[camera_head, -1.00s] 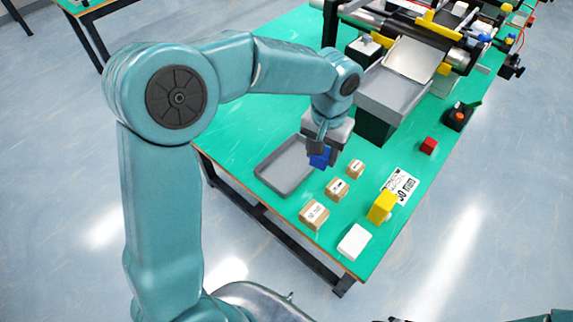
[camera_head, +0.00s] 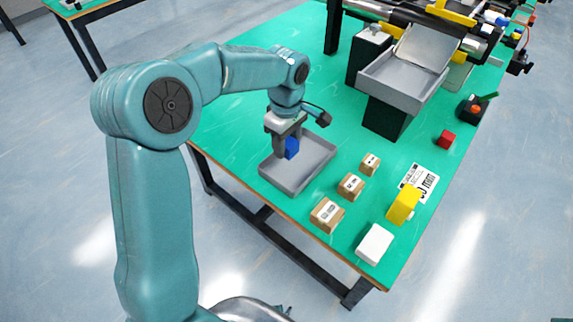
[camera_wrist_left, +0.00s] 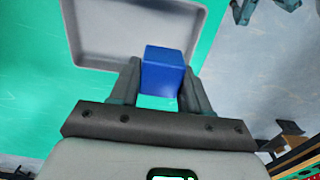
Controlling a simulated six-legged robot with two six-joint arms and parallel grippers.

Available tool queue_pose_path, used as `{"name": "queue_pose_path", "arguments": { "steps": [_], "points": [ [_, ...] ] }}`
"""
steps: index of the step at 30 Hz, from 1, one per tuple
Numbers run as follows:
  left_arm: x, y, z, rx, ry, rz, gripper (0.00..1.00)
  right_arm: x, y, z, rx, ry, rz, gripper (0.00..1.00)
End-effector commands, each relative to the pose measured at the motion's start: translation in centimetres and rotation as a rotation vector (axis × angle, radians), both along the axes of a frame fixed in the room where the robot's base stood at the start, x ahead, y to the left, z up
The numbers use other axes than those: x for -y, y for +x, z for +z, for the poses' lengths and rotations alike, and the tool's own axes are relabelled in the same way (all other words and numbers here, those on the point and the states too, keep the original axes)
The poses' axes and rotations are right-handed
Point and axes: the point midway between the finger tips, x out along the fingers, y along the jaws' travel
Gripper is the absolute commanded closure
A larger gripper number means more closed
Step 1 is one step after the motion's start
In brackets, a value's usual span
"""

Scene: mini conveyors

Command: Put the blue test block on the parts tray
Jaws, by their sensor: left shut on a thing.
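The blue test block (camera_head: 292,147) is held between the fingers of my left gripper (camera_head: 286,148), which is shut on it. The block is over the grey parts tray (camera_head: 312,170) in the head view; I cannot tell how high above it. In the left wrist view the blue block (camera_wrist_left: 164,70) sits between the two fingers of the left gripper (camera_wrist_left: 160,85), with the parts tray (camera_wrist_left: 100,25) beyond it. Part of the tray is hidden by the gripper and block. My right gripper is not in view.
Small cartons (camera_head: 327,214) stand right of the tray. A raised grey chute (camera_head: 405,80) and conveyors stand behind. The green table (camera_head: 225,125) is clear left of the tray.

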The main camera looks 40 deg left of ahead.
Motion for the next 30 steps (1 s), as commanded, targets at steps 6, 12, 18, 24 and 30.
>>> {"name": "queue_pose_path", "arguments": {
  "steps": [6,12,18,24,30],
  "points": [
    [-0.2,0.0,-3.9,-0.001,0.001,0.000,0.84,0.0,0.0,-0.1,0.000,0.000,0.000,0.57],
    [-0.3,-0.1,-6.4,-0.004,-0.001,-0.001,0.84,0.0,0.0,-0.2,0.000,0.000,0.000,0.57],
    [-0.3,-0.1,-8.5,0.000,0.000,0.000,0.84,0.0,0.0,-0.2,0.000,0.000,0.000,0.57],
    [-0.3,0.0,-8.5,0.001,0.001,0.000,0.84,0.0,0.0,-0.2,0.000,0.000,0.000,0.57],
    [-0.3,0.0,-8.9,0.001,0.001,-0.001,0.47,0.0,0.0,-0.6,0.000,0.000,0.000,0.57]
  ]
}}
